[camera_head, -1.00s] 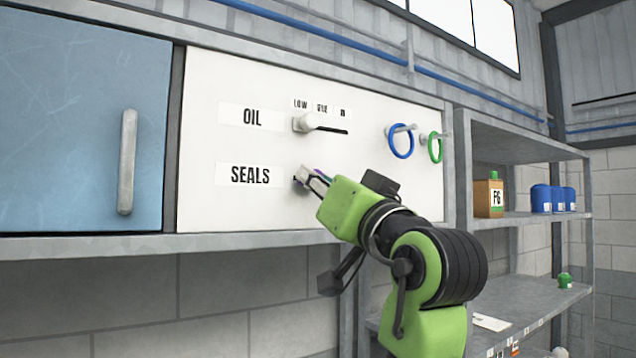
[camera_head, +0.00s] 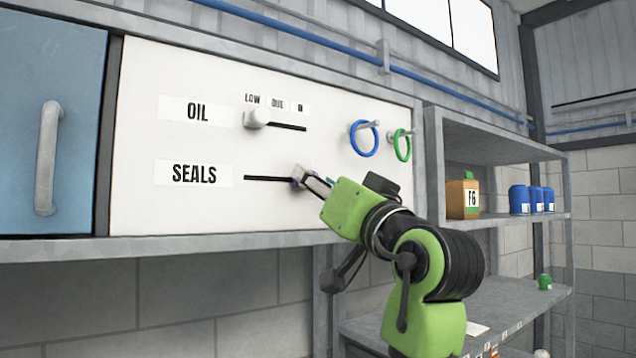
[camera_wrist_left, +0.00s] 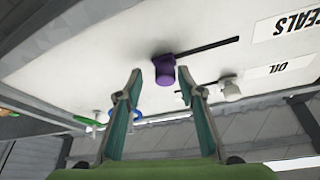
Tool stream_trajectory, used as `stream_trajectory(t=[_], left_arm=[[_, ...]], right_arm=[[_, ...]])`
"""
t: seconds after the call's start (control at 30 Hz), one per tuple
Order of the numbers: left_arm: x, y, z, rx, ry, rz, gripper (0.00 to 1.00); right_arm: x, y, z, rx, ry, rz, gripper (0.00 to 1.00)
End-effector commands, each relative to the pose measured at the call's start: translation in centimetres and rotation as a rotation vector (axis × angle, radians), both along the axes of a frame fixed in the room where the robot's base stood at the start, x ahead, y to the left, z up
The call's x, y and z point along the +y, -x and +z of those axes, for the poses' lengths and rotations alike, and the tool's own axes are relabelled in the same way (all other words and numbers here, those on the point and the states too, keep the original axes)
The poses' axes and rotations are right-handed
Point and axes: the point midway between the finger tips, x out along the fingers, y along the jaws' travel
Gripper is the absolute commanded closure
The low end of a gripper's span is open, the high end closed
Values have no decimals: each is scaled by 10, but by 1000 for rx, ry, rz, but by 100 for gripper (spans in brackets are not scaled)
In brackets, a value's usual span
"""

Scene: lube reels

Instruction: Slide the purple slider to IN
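The purple slider (camera_wrist_left: 164,70) is a short knob on the white panel's lower slot, beside the SEALS label (camera_head: 194,174). It sits near the slot's right end in the head view, roughly below the IN label (camera_head: 300,107). My left gripper (camera_wrist_left: 158,78) is at the slider with its fingers apart. The slider stands between the fingertips in the wrist view, closer to the right-hand finger; I cannot tell whether they touch. In the head view the gripper (camera_head: 312,182) mostly hides the slider. My right gripper is out of view.
A white slider (camera_head: 257,118) is at the LOW end of the OIL slot above. A blue ring (camera_head: 364,139) and a green ring (camera_head: 403,145) hang on pegs to the right. A metal shelf (camera_head: 500,221) stands beyond. A ledge (camera_head: 200,245) runs under the panel.

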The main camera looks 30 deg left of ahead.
Motion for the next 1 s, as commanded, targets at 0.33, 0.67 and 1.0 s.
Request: stream_trajectory(t=[0.33,0.67,1.0], left_arm=[[-28,14,-13,1,1,-4,65],[-82,44,-37,2,1,-5,65],[-98,54,-45,1,0,-2,65]], right_arm=[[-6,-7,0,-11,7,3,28],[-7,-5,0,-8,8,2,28],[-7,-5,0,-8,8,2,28]])
